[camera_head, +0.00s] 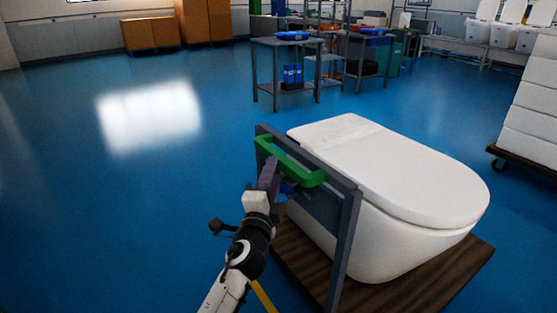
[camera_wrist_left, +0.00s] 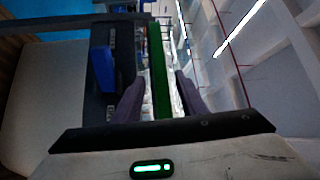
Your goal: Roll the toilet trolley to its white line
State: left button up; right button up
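The toilet trolley (camera_head: 345,255) is a dark grey frame with a brown wooden deck, carrying a white toilet (camera_head: 400,185). A green handle (camera_head: 310,178) runs along the top of its near-left upright; the handle also shows in the left wrist view (camera_wrist_left: 159,65). My left gripper (camera_head: 269,168) is at the handle's left part. In the left wrist view its two dark fingers (camera_wrist_left: 160,85) stand on either side of the green bar, with visible gaps, so it is open around it. My right gripper is out of view. I see no white line on the floor.
A loaded dark trolley (camera_head: 522,165) with white items stands at the right. A grey table (camera_head: 263,42) with blue items stands behind the toilet. Brown boxes (camera_head: 150,33) sit at the back wall. The blue floor at left (camera_head: 90,200) is clear.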

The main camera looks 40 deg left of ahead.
aim_at(279, 158)
pick_arm(q)
jog(key=x, duration=0.7)
jog(key=shift+w, duration=0.15)
grip_shut()
